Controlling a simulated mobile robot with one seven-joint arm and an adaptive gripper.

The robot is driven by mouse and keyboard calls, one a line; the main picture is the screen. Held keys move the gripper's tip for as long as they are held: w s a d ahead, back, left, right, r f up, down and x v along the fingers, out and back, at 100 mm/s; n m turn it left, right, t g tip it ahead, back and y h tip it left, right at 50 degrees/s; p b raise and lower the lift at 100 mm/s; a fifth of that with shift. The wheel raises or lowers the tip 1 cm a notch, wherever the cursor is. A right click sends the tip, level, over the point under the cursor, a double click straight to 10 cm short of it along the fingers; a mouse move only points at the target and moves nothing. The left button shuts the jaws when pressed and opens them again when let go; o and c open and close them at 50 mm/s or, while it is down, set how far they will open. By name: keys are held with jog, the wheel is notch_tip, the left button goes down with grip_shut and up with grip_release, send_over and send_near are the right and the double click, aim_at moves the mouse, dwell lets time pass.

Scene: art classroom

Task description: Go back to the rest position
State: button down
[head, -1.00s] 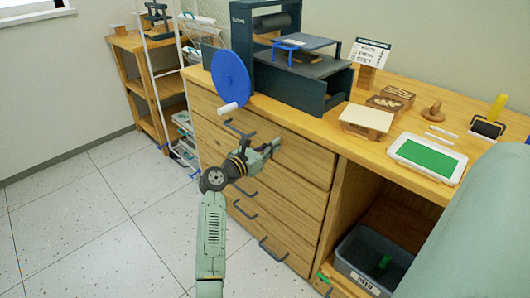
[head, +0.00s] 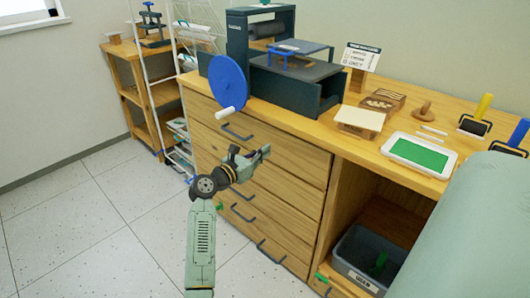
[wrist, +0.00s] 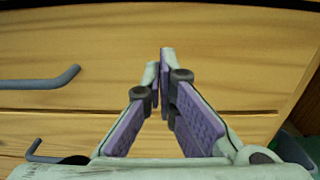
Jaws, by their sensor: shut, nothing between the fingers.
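My gripper (head: 264,153) is in front of the wooden drawer unit (head: 290,155), below the worktop and to the right of the top drawer's handle. It also shows in the wrist view (wrist: 162,65), where its purple-padded fingers meet at the tips with nothing between them. Drawer fronts fill the background there, with a grey handle (wrist: 45,80) to the left of the fingers. The drawers look closed. I cannot tell how far the fingertips are from the drawer front.
A press with a blue wheel (head: 228,82) stands on the worktop. A tray with a green sheet (head: 419,153) and rollers (head: 476,125) are to the right. A grey bin (head: 367,262) sits in the open bay. A white rack (head: 168,90) stands at left. The floor at left is clear.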

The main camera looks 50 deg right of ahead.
jog(key=a+b, duration=0.1)
jog(key=a, duration=0.9)
jog(key=shift+a, duration=0.25)
jog(key=shift+s, duration=0.1)
